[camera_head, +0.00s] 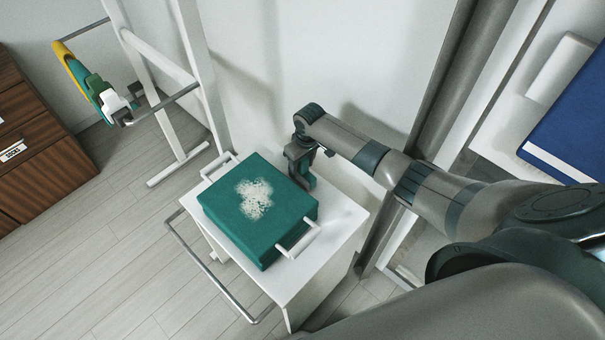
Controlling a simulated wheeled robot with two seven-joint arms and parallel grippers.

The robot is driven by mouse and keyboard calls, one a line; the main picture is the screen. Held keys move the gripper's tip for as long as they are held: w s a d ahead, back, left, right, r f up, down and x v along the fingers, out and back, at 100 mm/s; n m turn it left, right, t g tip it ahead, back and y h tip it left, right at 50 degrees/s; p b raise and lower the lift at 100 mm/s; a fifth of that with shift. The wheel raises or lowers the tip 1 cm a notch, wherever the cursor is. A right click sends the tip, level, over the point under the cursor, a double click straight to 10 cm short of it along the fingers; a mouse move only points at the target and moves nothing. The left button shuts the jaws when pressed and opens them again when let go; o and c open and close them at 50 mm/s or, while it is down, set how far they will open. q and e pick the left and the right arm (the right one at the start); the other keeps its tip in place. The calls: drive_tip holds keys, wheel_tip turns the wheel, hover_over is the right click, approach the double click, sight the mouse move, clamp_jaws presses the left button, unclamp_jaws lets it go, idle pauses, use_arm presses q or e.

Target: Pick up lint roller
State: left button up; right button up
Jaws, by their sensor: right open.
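My right gripper (301,172) is open and points down at the back right edge of a teal padded block (232,222). The block lies on a small white table (341,222) and has a patch of white fluff (254,198) on top. I cannot make out a lint roller for certain. The space between and behind the fingers is dark and partly hidden by the gripper, and I cannot tell whether anything is between them. My left gripper is not in view.
White handles (298,242) stand at the block's ends. A metal rail (205,268) runs along the table's left side. A white rack (160,62) with yellow, green and white items (92,88) stands at the left. A wall is close behind my gripper.

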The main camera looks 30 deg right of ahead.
drive_tip(key=c, duration=1.2)
drive_tip(key=shift+o, duration=0.2)
drive_tip(key=shift+r, duration=0.15)
wheel_tip(320, 180, up, 10)
drive_tip(key=p, duration=1)
drive_tip(key=shift+p, duration=0.35)
drive_tip(key=o, duration=0.5)
clamp_jaws()
